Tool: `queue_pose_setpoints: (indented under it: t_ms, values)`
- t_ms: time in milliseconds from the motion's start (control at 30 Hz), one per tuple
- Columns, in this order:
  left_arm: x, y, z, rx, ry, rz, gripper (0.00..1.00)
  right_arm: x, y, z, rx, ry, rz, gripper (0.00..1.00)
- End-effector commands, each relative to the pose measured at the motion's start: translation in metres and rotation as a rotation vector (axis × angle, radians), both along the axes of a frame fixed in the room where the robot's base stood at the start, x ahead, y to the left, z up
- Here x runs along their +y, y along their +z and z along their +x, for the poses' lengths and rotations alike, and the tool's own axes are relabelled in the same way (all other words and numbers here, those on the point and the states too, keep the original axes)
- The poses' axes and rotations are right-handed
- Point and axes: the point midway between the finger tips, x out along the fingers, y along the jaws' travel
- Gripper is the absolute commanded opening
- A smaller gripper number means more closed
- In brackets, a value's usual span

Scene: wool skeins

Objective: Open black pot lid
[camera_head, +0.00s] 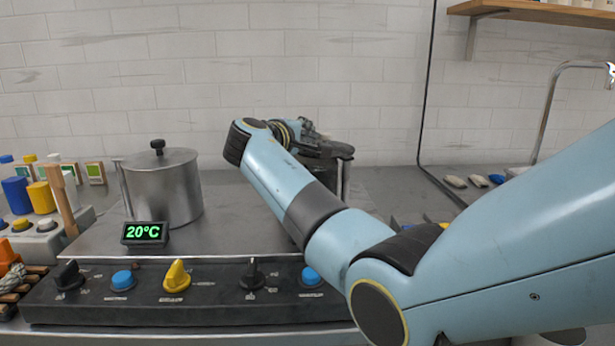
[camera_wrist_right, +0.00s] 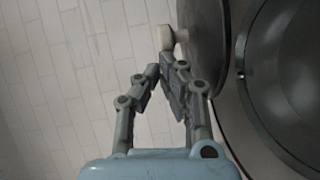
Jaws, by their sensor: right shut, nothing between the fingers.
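My right gripper (camera_head: 338,150) is at the back of the stove in the head view, shut and empty. Behind it and my arm stands a pot (camera_head: 346,178), mostly hidden. In the wrist view the shut fingers (camera_wrist_right: 167,72) point at a pale knob (camera_wrist_right: 165,38) just beyond their tips. The knob sits on a dark disc, which looks like a lid (camera_wrist_right: 207,40). Beside it is a large dark round shape (camera_wrist_right: 290,80) with a rim; I cannot tell whether it is the pot's opening. My left gripper is not in view.
A steel pot (camera_head: 163,192) with a black-knobbed lid stands on the left of the stove. A 20°C display (camera_head: 145,233) and several knobs (camera_head: 176,278) line the front. Coloured bottles (camera_head: 40,197) stand at far left. A tiled wall (camera_head: 230,80) closes the back.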

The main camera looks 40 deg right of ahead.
Motion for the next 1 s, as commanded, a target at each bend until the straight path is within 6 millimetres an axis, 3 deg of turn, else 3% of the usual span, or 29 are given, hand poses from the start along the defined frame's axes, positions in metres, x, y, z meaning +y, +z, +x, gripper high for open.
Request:
queue_pose_setpoints:
  t_ms: [33,300,400,600,1000]
  values:
    - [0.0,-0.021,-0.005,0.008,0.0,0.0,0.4,-0.004,-0.01,0.004,0.0,-0.044,0.0,0.0]
    - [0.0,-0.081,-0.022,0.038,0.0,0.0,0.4,-0.029,-0.011,0.009,0.001,-0.301,-0.002,0.0]
    - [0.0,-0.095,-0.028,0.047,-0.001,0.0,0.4,-0.038,-0.009,0.008,0.004,-0.374,-0.003,0.0]
    - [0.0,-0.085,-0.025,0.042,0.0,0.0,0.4,-0.054,0.003,0.005,-0.002,-0.387,-0.001,0.0]
    - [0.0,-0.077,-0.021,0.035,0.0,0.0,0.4,-0.073,0.001,0.0,-0.001,-0.384,0.0,0.0]
